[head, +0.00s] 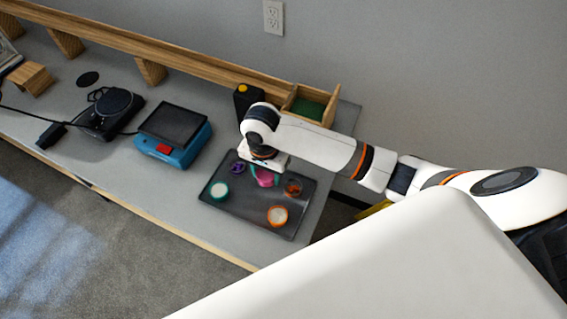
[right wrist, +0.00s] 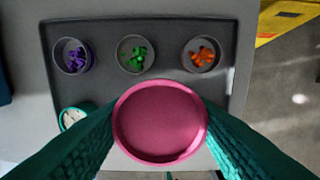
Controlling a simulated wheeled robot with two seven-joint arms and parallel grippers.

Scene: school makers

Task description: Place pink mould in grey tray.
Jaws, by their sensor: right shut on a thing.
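A round, shallow pink mould (right wrist: 160,122) is held between the two teal fingers of my right gripper (right wrist: 160,125). In the head view the pink mould (head: 265,181) shows below my right gripper (head: 262,173), over the dark grey tray (head: 245,217). I cannot tell whether it touches the tray. In the right wrist view the grey tray (right wrist: 107,34) lies beneath, with purple (right wrist: 74,56), green (right wrist: 136,54) and orange (right wrist: 202,55) filled moulds in a row. The mould and fingers hide part of the tray. My left gripper is out of view.
In the head view, a green-rimmed mould (head: 219,191) and an orange-rimmed one (head: 278,215) with pale contents sit on the tray's near side. A blue device (head: 183,148), a black scale (head: 108,112) and a wooden box (head: 319,97) stand around it.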

